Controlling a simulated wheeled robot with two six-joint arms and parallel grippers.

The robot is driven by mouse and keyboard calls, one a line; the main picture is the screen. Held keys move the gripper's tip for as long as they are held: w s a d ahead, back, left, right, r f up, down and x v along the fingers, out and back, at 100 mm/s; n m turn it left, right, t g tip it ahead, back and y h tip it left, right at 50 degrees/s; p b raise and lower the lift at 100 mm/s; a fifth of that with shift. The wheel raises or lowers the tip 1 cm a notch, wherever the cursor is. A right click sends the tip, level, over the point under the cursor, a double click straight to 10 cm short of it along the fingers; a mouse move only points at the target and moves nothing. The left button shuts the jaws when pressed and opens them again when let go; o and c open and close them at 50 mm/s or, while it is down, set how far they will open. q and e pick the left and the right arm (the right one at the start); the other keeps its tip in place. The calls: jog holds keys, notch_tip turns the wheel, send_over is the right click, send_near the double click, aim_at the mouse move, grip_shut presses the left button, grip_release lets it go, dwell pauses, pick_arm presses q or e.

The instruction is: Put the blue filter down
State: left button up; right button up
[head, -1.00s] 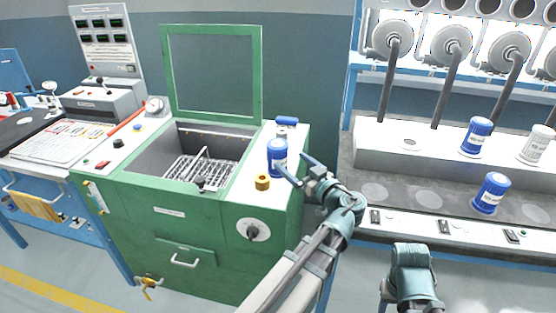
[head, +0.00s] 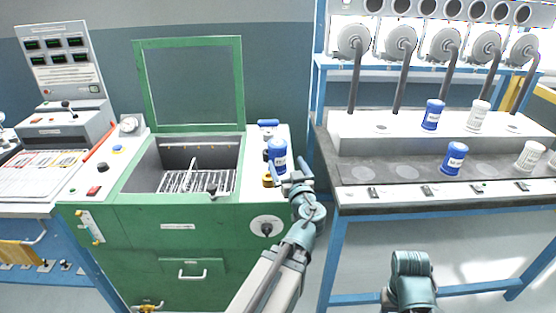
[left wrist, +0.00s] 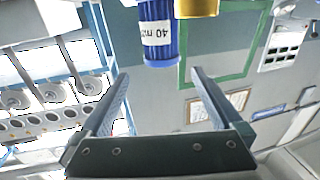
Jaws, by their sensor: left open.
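A blue filter (head: 277,156) with a white label stands upright on the right-hand top of the green machine (head: 180,215). My left gripper (head: 291,177) is open and empty, just in front of the filter and a little to its right. In the left wrist view the filter (left wrist: 158,35) appears upside down, beyond the tips of the open fingers (left wrist: 158,82) and apart from them. My right gripper's fingers do not show.
A yellow-based knob (head: 268,180) and a blue-topped item (head: 268,127) are close to the filter. The machine's basin (head: 190,165) is open.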

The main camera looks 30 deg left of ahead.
pick_arm(q)
jog(key=shift+w, duration=0.2)
send_near(276, 138)
jog(key=w, duration=0.1)
jog(key=w+a+f, duration=0.1)
jog(key=w+a, duration=0.1)
jog(key=shift+a+f, duration=0.1)
jog(key=shift+f, duration=0.15)
jog(key=shift+x, duration=3.25)
jog(key=shift+s+a+r, duration=0.15)
jog(key=shift+s, duration=0.05)
jog(key=c, duration=1.5)
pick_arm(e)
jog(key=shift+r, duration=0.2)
pick_arm(q)
jog(key=shift+r+p, duration=0.15)
jog(key=shift+p, duration=0.2)
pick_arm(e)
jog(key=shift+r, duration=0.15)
